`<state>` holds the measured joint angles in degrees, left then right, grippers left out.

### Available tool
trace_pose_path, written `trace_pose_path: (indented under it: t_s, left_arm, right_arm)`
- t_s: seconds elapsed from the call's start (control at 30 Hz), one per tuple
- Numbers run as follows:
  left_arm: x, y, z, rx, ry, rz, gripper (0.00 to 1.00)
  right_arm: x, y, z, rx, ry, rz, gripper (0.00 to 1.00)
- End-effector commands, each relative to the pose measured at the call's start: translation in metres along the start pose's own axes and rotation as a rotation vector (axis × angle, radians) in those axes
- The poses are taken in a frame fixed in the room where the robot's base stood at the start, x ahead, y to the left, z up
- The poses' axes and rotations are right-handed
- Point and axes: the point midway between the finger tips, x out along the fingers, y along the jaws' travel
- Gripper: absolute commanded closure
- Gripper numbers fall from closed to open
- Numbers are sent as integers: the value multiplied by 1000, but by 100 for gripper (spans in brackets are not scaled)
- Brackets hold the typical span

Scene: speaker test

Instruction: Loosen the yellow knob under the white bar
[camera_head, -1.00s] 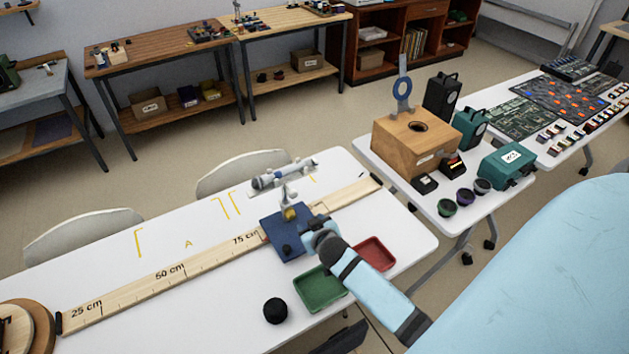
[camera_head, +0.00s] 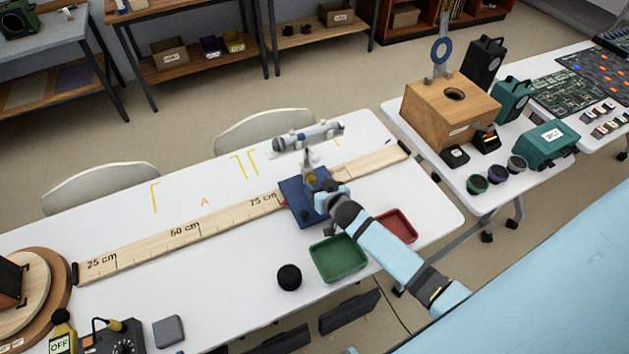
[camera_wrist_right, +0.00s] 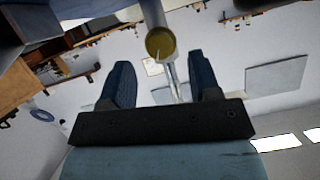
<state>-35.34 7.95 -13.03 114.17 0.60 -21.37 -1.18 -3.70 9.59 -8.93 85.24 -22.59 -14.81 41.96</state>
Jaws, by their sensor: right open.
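The yellow knob (camera_wrist_right: 160,43) shows in the right wrist view as a round disc on a grey post, ahead of and between the fingers of my right gripper (camera_wrist_right: 160,82). The fingers are open and a clear gap shows on both sides. In the head view the knob (camera_head: 311,176) is small, below the white bar (camera_head: 307,137), above a blue base (camera_head: 295,203). My right gripper (camera_head: 322,188) is at the front right of the post there, its fingers partly hidden. I cannot tell how deep the knob sits between the fingers. My left gripper is not in view.
A wooden ruler (camera_head: 150,250) runs across the white table, passing by the blue base. A round wooden stand (camera_head: 55,262) is at the left.

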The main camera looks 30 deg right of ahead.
Motion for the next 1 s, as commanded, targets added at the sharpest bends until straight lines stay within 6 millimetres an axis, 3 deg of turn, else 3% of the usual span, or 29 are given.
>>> trace_pose_path:
  t_s: [0.23,0.57,0.6,0.8,1.0]
  left_arm:
    - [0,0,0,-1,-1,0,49]
    - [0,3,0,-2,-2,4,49]
    - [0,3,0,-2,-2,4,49]
    - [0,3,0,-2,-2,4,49]
    - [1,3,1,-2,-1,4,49]
  right_arm:
    - [30,0,0,-1,0,1,43]
    - [34,0,0,-1,0,0,43]
    - [34,0,0,-1,0,0,45]
    - [34,0,0,-1,0,0,91]
    - [34,-2,1,-29,1,12,92]
